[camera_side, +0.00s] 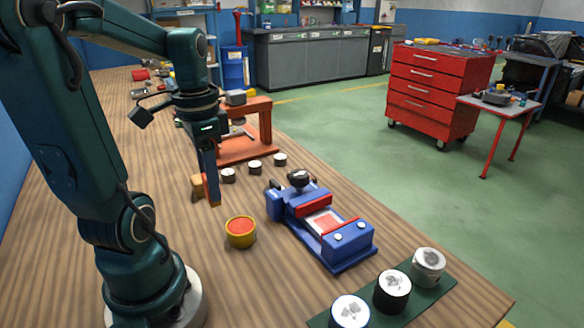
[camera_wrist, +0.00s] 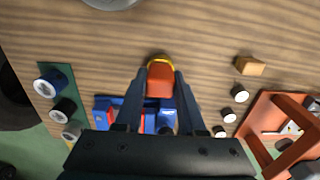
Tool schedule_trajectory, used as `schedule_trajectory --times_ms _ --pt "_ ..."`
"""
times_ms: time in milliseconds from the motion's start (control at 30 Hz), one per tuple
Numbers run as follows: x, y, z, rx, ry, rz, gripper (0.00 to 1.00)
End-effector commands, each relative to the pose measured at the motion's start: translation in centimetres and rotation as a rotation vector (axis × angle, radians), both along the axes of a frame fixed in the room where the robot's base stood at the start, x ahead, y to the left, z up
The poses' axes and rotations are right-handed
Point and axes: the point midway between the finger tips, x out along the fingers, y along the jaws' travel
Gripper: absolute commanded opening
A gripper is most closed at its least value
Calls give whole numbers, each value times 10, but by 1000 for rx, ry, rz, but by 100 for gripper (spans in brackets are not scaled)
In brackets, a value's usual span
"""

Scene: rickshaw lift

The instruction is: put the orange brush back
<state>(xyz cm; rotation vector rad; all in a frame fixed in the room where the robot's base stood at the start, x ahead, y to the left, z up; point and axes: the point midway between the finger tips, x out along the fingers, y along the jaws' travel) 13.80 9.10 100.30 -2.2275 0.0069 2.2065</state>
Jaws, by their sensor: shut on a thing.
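My gripper (camera_side: 212,192) points down above the wooden bench, behind and left of a yellow pot (camera_side: 240,232) with an orange-red inside. In the wrist view, my gripper (camera_wrist: 160,78) is shut on the orange brush (camera_wrist: 160,86), with one finger on each side. The brush (camera_side: 206,185) shows only as an orange strip beside the finger in the side view; the rest is hidden. The pot's yellow rim (camera_wrist: 158,58) shows just past the brush in the wrist view. The fingers look apart from the pot.
A blue vise (camera_side: 325,225) stands right of the pot. A wooden block (camera_side: 196,186) lies behind my gripper, near several small black-and-white cylinders (camera_side: 254,167) and an orange press frame (camera_side: 264,122). A green strip (camera_side: 438,290) with larger cylinders lies at the front right.

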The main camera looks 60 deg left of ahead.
Motion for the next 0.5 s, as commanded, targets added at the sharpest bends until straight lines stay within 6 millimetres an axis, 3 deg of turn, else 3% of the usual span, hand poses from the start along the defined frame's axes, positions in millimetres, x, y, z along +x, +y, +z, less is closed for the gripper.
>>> schedule_trajectory --times_ms 500 --pt "31 -60 -41 -4 6 -4 0"
